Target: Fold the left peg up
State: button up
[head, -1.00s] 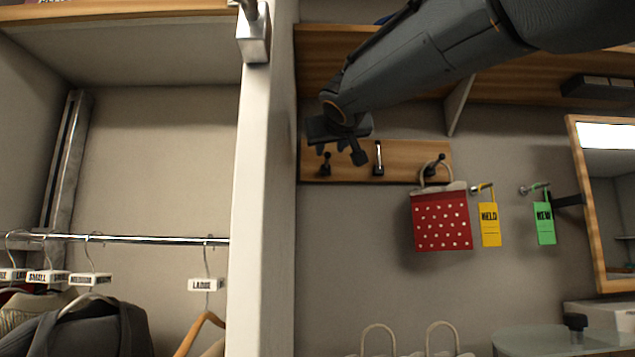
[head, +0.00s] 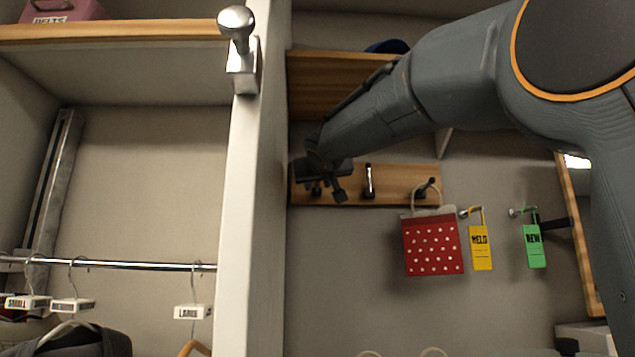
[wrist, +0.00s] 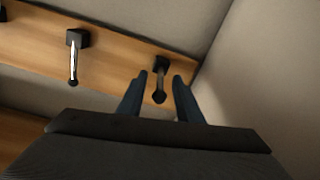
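The left peg (wrist: 161,82) is dark with a round knob and sits on a wooden rail (head: 403,184). In the wrist view it looks short, as if sticking out from the rail toward the camera. My gripper (wrist: 160,76) is open, with one finger on each side of this peg; I cannot tell whether either finger touches it. In the head view my gripper (head: 328,190) covers most of the left peg (head: 316,190). The middle peg (head: 369,181) stands upright along the rail and shows its silver rod; it also shows in the wrist view (wrist: 73,58).
A red dotted bag (head: 433,246) hangs on the right peg (head: 427,186). A yellow tag (head: 481,248) and a green tag (head: 535,246) hang farther right. A pale partition (head: 252,200) stands close to the left of the rail. A wooden shelf (head: 325,85) is above.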

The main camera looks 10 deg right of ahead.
grip_shut()
